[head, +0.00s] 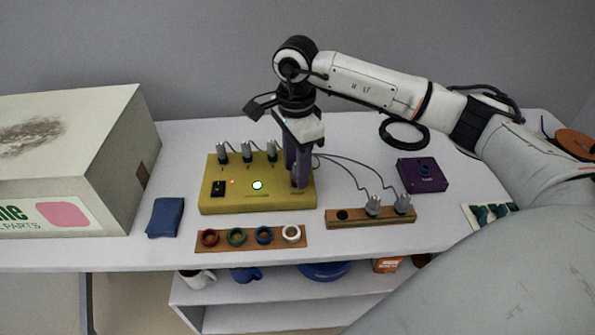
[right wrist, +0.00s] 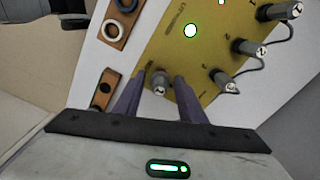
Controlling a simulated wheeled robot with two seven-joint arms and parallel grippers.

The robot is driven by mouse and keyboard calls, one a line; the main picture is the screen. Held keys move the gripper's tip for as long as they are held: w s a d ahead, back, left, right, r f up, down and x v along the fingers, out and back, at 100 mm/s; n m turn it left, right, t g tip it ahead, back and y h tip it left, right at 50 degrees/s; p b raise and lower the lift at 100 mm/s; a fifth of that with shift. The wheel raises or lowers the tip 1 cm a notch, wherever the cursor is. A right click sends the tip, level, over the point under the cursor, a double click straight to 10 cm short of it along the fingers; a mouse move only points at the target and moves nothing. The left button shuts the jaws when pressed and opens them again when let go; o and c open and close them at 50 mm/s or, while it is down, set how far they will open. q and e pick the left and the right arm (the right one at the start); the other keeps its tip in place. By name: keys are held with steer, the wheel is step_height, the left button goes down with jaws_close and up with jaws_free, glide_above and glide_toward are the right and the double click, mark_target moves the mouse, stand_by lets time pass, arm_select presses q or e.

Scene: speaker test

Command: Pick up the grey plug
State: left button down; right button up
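My right gripper (head: 298,182) points down over the right end of the yellow panel (head: 228,203). In the right wrist view, its two purple fingers (right wrist: 159,85) stand apart on either side of a grey plug (right wrist: 159,80). Gaps show between the plug and both fingers. In the head view the fingers hide this plug. My left gripper is not seen in the head view.
A wooden strip with coloured rings (head: 250,247) lies in front of the panel. A blue cloth (head: 165,218) and a large box (head: 120,165) are to the left. A purple box (head: 422,185) stands to the right. Thin cables run from the plugs.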

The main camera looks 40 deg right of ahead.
jaws_close()
step_height(320, 180, up, 10)
steer(key=shift+r, duration=0.1)
stand_by(0.4)
